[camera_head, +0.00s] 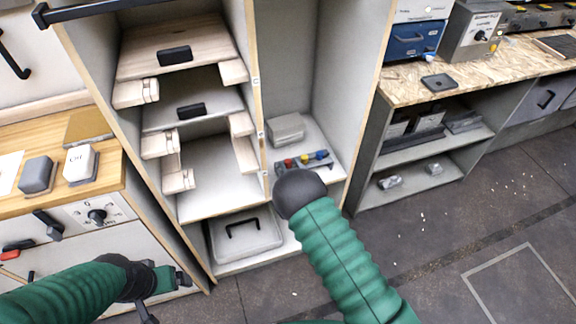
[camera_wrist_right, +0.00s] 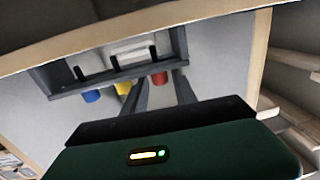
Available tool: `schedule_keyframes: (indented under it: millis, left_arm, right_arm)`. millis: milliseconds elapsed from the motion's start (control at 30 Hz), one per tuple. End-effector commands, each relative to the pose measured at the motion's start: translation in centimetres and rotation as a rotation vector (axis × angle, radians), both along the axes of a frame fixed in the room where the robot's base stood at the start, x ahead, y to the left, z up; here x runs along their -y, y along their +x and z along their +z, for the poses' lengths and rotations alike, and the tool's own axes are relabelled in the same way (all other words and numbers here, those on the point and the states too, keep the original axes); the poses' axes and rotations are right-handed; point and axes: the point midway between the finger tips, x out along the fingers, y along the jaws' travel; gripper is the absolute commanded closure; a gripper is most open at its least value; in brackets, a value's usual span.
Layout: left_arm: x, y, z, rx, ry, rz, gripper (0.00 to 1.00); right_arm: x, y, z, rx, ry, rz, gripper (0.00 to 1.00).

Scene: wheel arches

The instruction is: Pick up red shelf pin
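The red shelf pin (camera_head: 289,163) is at the left end of a row of pins in a grey rack (camera_head: 318,167), on the shelf of the tall cabinet's right bay. In the right wrist view the red pin (camera_wrist_right: 160,79) shows between the two dark fingers of my right gripper (camera_wrist_right: 160,87), which stand apart. I see no clear contact with the pin. In the head view the dark rounded end of my right arm hides that gripper's fingers. My left gripper (camera_head: 166,282) is low at the left, away from the pins; its finger opening is unclear.
A yellow pin (camera_head: 304,158) and a blue pin (camera_head: 321,154) stand close beside the red one. A grey box (camera_head: 286,129) sits behind the rack. The cabinet's middle divider (camera_head: 258,100) and right side panel (camera_head: 357,110) bound the bay. The floor at right is open.

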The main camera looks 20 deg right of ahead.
Motion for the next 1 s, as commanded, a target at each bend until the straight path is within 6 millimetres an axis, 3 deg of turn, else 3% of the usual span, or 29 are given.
schedule_keyframes:
  millis: [133,367,633,1000]
  left_arm:
    - [0.0,0.0,-0.7,0.000,0.000,0.000,0.11]
    - [0.0,0.0,-0.6,0.000,0.000,0.000,0.11]
    - [0.0,0.0,-0.6,0.000,0.000,0.000,0.11]
    - [0.0,0.0,-0.5,0.000,0.000,0.000,0.11]
  right_arm:
    - [-0.3,2.1,-0.1,0.002,0.000,0.002,0.67]
    - [-0.3,2.4,0.0,0.000,0.000,0.001,0.67]
    - [-0.3,2.3,-0.1,-0.001,0.000,0.001,1.00]
    - [-0.3,2.3,0.1,-0.001,0.000,0.000,1.00]
